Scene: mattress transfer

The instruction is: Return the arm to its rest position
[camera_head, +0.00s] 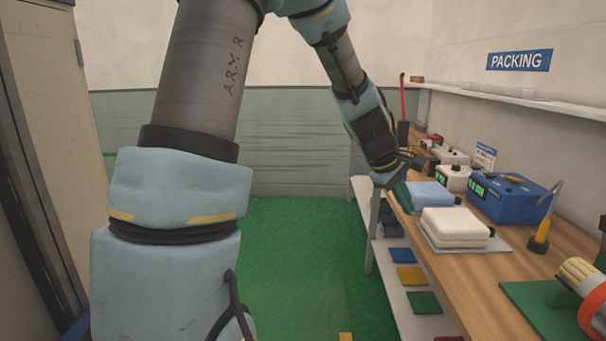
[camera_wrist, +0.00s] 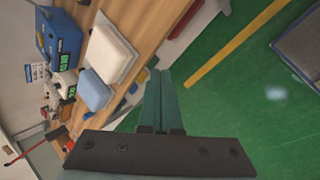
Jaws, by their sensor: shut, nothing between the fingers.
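My arm rises at the left of the head view, bends over at the top and hangs down toward the workbench. My gripper (camera_head: 408,164) is at the near-left edge of the bench, beside the folded blue mattress. In the wrist view my gripper (camera_wrist: 160,92) shows its two green fingers together, with nothing between them. A white mattress (camera_head: 455,226) lies on a grey tray, and the blue one (camera_head: 430,195) lies behind it. Both mattresses also show in the wrist view, the white (camera_wrist: 108,50) and the blue (camera_wrist: 94,92), apart from the fingers.
The wooden bench (camera_head: 470,290) runs along the right wall. A blue device (camera_head: 507,198) and a yellow-tipped tool (camera_head: 540,238) stand on it. A lower shelf (camera_head: 395,290) holds coloured pads. The green floor (camera_head: 300,250) left of the bench is open. A tall cabinet (camera_head: 50,130) stands at left.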

